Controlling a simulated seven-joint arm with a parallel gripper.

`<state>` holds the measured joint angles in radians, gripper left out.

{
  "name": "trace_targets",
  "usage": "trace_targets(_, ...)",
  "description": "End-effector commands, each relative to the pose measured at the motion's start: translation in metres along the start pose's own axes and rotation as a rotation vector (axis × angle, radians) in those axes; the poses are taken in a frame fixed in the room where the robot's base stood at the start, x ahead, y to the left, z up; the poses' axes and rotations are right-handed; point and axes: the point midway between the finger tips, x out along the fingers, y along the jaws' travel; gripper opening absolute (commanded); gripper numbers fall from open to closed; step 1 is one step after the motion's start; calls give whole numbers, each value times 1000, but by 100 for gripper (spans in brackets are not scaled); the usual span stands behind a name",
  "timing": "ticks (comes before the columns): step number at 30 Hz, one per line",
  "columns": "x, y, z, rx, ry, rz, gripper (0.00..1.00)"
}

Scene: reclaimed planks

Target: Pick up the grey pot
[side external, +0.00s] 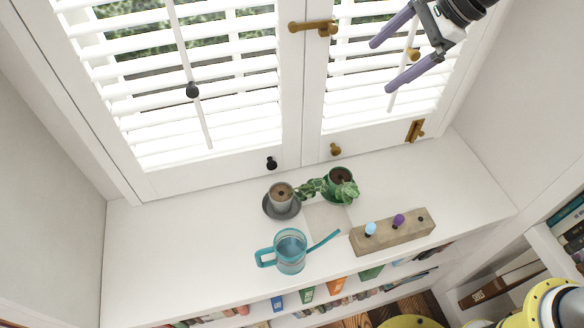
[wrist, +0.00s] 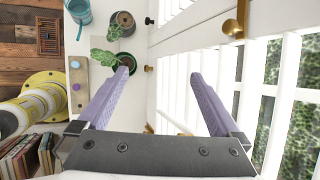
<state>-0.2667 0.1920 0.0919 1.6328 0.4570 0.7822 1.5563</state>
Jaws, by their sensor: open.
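The grey pot (side external: 281,199), filled with brown soil, stands upright on a dark saucer (side external: 271,212) on the white sill. In the wrist view the grey pot (wrist: 122,20) is at the top, beyond the fingers. My gripper (side external: 382,66) has two purple fingers spread apart with nothing between them. It is high at the upper right in the side view, in front of the shutters and well away from the pot. In the wrist view my gripper (wrist: 160,75) also shows open and empty.
A green pot (side external: 342,190) with a trailing leafy plant stands close right of the grey pot. A teal watering can (side external: 290,252) is in front. A wooden block (side external: 393,235) with coloured pegs lies at right. White shutters (side external: 190,90) stand behind. The sill's left part is clear.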

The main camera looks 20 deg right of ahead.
Motion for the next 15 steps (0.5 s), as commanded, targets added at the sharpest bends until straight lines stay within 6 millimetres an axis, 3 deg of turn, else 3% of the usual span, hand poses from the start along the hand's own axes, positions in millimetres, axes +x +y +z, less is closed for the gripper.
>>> trace_targets(1,31,-2,7,38,-9,39,100)
trace_targets(5,104,2,22,118,-24,127,100)
trace_targets(9,176,25,31,132,-19,226,100)
trace_targets(12,215,47,32,124,-3,289,100)
trace_targets(15,238,69,29,117,16,340,100)
